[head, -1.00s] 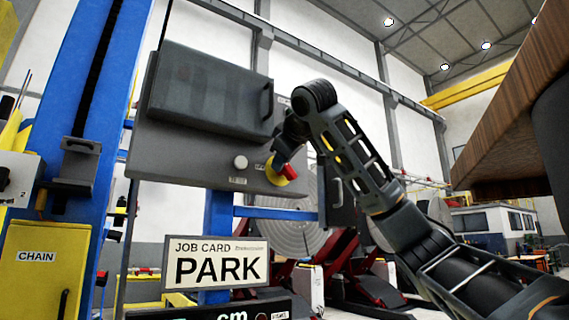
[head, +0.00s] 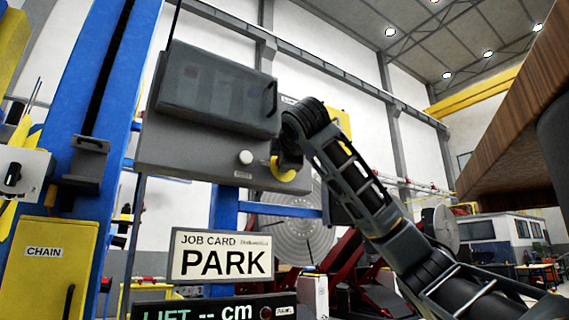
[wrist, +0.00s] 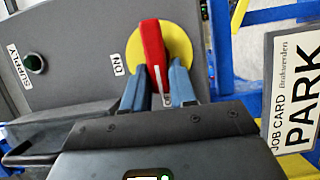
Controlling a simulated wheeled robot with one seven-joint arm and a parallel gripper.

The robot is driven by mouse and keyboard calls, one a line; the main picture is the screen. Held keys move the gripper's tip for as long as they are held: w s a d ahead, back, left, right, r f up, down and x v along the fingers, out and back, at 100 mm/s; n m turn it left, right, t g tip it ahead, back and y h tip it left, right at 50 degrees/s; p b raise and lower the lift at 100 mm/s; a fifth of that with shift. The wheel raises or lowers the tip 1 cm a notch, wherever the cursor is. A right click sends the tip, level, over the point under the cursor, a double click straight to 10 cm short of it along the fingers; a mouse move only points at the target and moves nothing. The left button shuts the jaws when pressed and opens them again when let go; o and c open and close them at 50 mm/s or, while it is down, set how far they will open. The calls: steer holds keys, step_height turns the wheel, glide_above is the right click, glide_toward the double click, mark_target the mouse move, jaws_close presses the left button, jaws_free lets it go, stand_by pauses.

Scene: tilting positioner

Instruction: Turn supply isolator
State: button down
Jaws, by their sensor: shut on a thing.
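The supply isolator is a yellow disc (head: 286,173) with a red handle, on the lower right of a grey cabinet front. In the wrist view the red handle (wrist: 153,42) stands roughly upright in the picture across the yellow disc (wrist: 183,50). An ON label (wrist: 117,65) sits to its left. My gripper (wrist: 157,78) is shut on the red handle, with one blue finger on each side of its lower part. In the head view my gripper (head: 288,155) covers the handle.
The JOB CARD sign (head: 222,255) reads PARK, above a LIFT display (head: 205,312). A blue column (head: 90,120) stands left. A wooden surface (head: 515,135) overhangs at right.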

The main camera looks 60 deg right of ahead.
steer(key=shift+f+n, duration=0.1)
steer(key=shift+n, duration=0.2)
steer(key=c, duration=1)
jaws_free()
steer(key=b+v, duration=0.2)
steer(key=v, duration=0.5)
steer(key=shift+s+a, duration=0.2)
steer(key=shift+a, duration=0.15)
